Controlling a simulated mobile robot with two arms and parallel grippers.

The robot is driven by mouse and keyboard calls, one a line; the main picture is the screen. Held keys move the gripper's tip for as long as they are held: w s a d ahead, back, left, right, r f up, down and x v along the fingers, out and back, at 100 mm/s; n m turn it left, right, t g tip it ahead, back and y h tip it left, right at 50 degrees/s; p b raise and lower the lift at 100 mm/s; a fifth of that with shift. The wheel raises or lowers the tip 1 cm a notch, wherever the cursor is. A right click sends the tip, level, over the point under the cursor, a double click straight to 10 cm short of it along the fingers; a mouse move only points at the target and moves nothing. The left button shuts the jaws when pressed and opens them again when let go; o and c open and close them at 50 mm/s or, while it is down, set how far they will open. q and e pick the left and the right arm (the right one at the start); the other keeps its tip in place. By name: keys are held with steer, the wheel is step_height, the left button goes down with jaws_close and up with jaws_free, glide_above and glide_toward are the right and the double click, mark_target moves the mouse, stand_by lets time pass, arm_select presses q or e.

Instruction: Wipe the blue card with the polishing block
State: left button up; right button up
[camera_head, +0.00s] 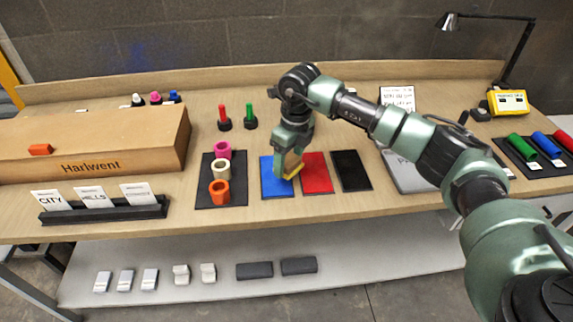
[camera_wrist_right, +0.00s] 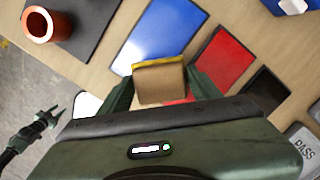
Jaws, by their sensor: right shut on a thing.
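The blue card (camera_head: 270,183) lies flat on the bench, left of the red card (camera_head: 317,176) and the black card (camera_head: 350,170). My right gripper (camera_head: 291,160) is shut on the tan polishing block (camera_head: 293,165), which has a yellow edge. The block is over the right part of the blue card, near the red one; I cannot tell if it touches. In the right wrist view the block (camera_wrist_right: 160,83) sits between the fingers, beside the blue card (camera_wrist_right: 165,32). My left gripper (camera_wrist_right: 47,118) shows small at the left there, its fingers apart and empty.
A dark mat with pink, cream and orange rings (camera_head: 220,191) stands left of the blue card. A cardboard box (camera_head: 90,150) and a card rack (camera_head: 105,212) are further left. Red and green pegs (camera_head: 250,120) stand behind. A grey case (camera_head: 410,178) is at the right.

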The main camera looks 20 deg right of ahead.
steer(key=r, duration=0.1)
steer(key=r+p, duration=0.1)
steer(key=shift+d+r, duration=0.25)
steer(key=shift+r, duration=0.05)
steer(key=shift+a+r, duration=0.2)
steer(key=shift+r, duration=0.2)
steer(key=shift+d, duration=0.1)
